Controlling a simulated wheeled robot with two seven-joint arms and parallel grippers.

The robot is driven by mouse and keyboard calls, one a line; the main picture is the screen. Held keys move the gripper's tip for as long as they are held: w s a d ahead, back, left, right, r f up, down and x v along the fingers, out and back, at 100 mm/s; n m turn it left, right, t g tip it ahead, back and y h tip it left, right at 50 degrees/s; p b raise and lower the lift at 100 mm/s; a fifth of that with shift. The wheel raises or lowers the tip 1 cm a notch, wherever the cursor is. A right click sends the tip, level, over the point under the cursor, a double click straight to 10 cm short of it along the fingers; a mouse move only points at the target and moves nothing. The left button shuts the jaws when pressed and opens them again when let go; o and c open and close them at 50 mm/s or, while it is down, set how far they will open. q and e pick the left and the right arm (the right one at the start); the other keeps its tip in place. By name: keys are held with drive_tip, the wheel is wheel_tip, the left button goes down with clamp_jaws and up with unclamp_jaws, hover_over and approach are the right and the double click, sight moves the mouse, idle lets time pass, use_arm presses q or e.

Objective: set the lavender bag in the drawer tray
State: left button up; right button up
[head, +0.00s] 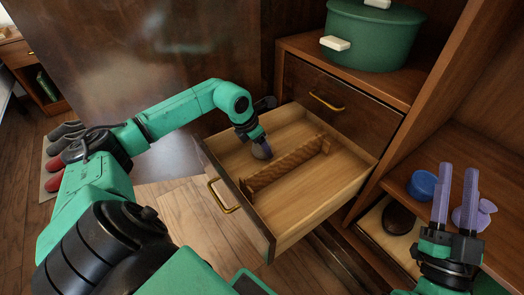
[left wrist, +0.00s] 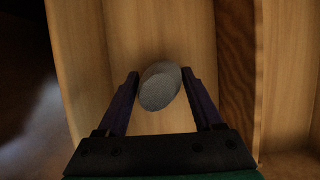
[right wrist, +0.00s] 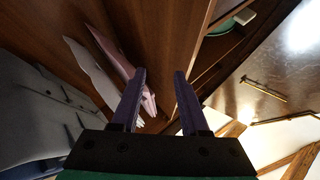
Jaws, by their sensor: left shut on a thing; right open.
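The lavender bag shows as a small grey-violet rounded bundle (head: 262,152), also in the left wrist view (left wrist: 160,86). My left gripper (head: 257,142) is shut on it, with a finger on each side, pointing down inside the open drawer (head: 300,210). I cannot tell whether the bag touches the drawer floor. My right gripper (head: 456,168) is open and empty at the right, beside the shelf.
A green pot (head: 372,35) stands on the cabinet top above a closed drawer (head: 335,85). A blue cup (head: 422,185) and a lavender cup (head: 482,212) are near my right gripper. The drawer part right of the divider is bare.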

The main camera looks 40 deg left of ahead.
use_arm(q)
drive_tip(key=shift+f, duration=0.75)
use_arm(e)
wheel_tip(320, 180, up, 6)
drive_tip(key=s+d+t+y, duration=0.1)
drive_tip(key=t, duration=0.1)
drive_tip(key=shift+s+r+n, duration=0.2)
drive_tip(key=shift+s+n, duration=0.05)
drive_tip(key=shift+n, duration=0.15)
drive_tip(key=shift+r, duration=0.1)
use_arm(q)
drive_tip(key=o, duration=1.4)
drive_tip(key=shift+c, duration=0.2)
use_arm(e)
drive_tip(key=shift+s+r, duration=0.1)
